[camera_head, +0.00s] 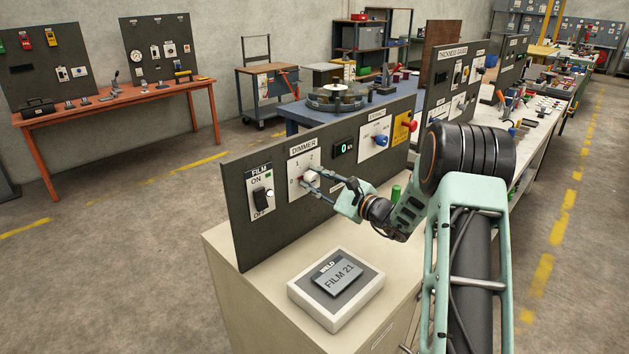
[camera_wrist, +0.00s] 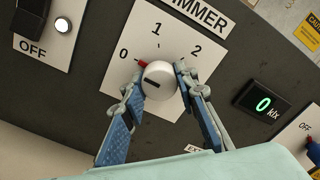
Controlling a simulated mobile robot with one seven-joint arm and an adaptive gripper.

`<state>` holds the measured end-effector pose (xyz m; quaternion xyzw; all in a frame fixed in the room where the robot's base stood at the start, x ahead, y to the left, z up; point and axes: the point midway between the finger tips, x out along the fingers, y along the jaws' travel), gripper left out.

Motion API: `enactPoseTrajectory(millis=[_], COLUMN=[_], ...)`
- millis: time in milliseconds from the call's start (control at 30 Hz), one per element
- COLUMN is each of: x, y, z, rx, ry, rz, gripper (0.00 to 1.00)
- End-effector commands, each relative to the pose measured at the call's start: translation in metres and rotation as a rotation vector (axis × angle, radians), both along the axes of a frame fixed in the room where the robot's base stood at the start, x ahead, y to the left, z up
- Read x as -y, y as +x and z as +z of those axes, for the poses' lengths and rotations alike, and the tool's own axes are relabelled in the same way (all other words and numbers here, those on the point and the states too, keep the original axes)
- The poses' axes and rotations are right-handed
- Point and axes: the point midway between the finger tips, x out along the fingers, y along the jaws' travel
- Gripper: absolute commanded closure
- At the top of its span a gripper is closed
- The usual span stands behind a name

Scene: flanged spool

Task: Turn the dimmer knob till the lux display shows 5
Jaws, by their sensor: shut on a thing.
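The white round dimmer knob (camera_head: 311,176) sits on a white plate with a 0, 1, 2 scale on the dark upright panel. In the wrist view the knob (camera_wrist: 158,84) has a red pointer (camera_wrist: 142,64) by the 0 mark. My gripper (camera_head: 319,178) reaches the knob from the right in the head view. In the wrist view my gripper (camera_wrist: 155,86) is shut on the knob, one finger on each side. The lux display (camera_head: 344,148) is right of the dimmer; its green digit reads 0 klx in the wrist view (camera_wrist: 264,104).
A film switch (camera_head: 262,196) is left of the dimmer. A rotary switch (camera_head: 380,140) and a red button (camera_head: 410,125) are to the right. A white block labelled FILM 21 (camera_head: 360,302) lies on the bench top below the panel.

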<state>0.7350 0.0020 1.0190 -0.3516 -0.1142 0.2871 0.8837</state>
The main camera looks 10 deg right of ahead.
Motion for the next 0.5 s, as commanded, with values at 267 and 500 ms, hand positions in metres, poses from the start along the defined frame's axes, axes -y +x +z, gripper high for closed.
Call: enactPoseTrajectory(millis=[267,500], x=[0.0009,0.0005], y=[-0.0003,-0.0006], z=[-0.0004,-0.0001], rx=[-0.087,-0.216], ry=[0.121,0.297], rz=[-0.002,-0.001], gripper=[0.97,0.97])
